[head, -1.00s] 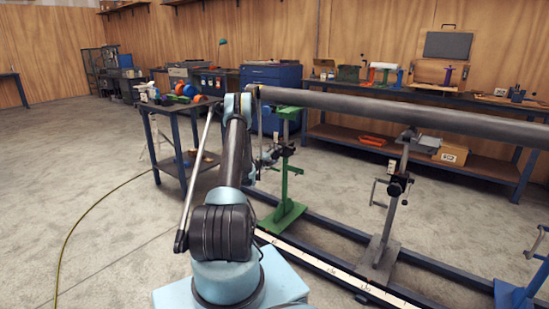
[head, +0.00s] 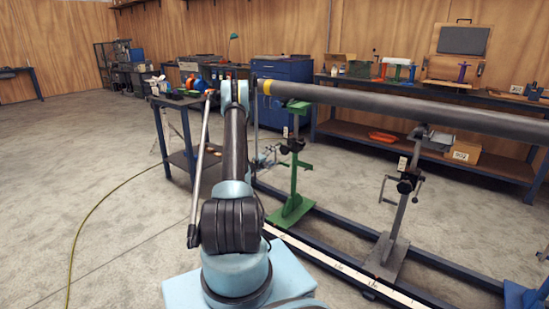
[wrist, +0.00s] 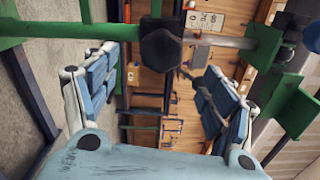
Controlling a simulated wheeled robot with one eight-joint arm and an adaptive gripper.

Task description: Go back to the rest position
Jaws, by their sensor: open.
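My arm rises in the middle of the head view, its upper end just left of the pipe's near-left end. The arm hides my gripper there. In the wrist view my gripper (wrist: 160,92) is open, its two blue-padded fingers wide apart with nothing held between them. The long dark pipe (head: 400,105) lies level on stands, with a yellow band (head: 267,88) at its left end. The green stand (head: 294,175) is under that end. Green bars (wrist: 190,38) and a dark knob (wrist: 162,45) cross the top of the wrist view, beyond the fingers.
A grey stand (head: 398,200) holds the pipe further right. Blue floor rails (head: 345,228) run below it. A small table (head: 178,110) with tools stands left of the arm. A yellow hose (head: 95,222) lies on the left floor, which is otherwise mostly clear.

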